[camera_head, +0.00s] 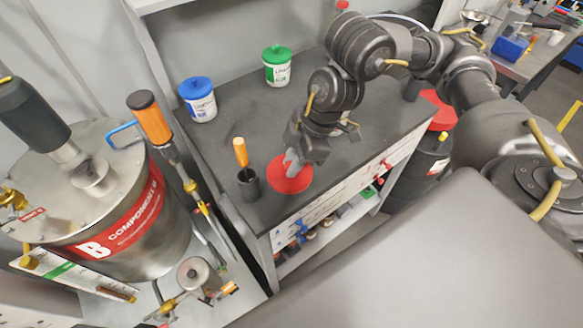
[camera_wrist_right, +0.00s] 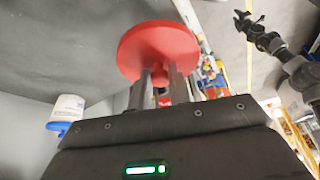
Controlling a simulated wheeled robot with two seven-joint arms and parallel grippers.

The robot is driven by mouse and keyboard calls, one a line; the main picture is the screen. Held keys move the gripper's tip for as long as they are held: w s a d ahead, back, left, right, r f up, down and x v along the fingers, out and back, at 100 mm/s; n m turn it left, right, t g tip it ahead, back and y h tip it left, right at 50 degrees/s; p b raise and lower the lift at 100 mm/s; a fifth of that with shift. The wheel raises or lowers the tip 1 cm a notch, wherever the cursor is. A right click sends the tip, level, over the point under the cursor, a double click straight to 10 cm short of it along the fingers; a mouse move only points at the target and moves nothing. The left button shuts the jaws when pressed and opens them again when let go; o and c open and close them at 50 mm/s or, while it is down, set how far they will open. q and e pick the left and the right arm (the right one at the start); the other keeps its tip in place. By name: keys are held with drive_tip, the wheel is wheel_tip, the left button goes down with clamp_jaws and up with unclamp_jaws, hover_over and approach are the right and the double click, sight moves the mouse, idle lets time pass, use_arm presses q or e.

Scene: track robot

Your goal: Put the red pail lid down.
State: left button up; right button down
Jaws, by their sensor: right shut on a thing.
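The red pail lid (camera_head: 290,177) is a flat round disc at the front part of the dark tabletop (camera_head: 232,128). My right gripper (camera_head: 292,160) is shut on it from above. In the right wrist view, the fingers (camera_wrist_right: 160,84) close on the knob of the lid (camera_wrist_right: 157,45). I cannot tell whether the lid touches the tabletop. A dark arm, probably my left, shows at the upper right of the wrist view with its gripper (camera_wrist_right: 246,20) small; its jaw state is unclear.
A black cup (camera_head: 249,185) with an orange-handled tool stands just left of the lid. White tubs with a blue lid (camera_head: 200,101) and a green lid (camera_head: 277,68) stand farther back. A steel vessel (camera_head: 115,210) fills the left. A black can with a red top (camera_head: 420,165) stands right of the table.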

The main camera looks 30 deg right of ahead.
drive_tip(key=shift+w+d+f+p, duration=0.25)
drive_tip(key=shift+w+d+p, duration=0.1)
drive_tip(key=shift+w, duration=0.15)
drive_tip(key=shift+w+d+f+p, duration=0.2)
drive_tip(key=shift+w+f+p, duration=0.1)
drive_tip(key=shift+w, duration=0.15)
drive_tip(key=w+f, duration=0.1)
drive_tip(key=w+d+f, duration=0.1)
drive_tip(key=f, duration=0.1)
drive_tip(key=w+d+f+b, duration=0.1)
drive_tip(key=w+f, duration=0.1)
drive_tip(key=shift+d+f, duration=0.1)
use_arm(q)
drive_tip(key=shift+f, duration=0.6)
use_arm(e)
drive_tip(key=shift+w+d+f, duration=0.1)
drive_tip(key=shift+w+f, duration=0.05)
drive_tip(key=shift+f, duration=0.8)
drive_tip(key=shift+w+d+f, duration=0.1)
drive_tip(key=shift+f, duration=0.8)
drive_tip(key=shift+f, duration=0.1)
drive_tip(key=c, duration=1.3)
unclamp_jaws()
use_arm(q)
drive_tip(key=shift+r+p, duration=0.35)
drive_tip(key=shift+r, duration=0.1)
use_arm(e)
drive_tip(key=v, duration=1.2)
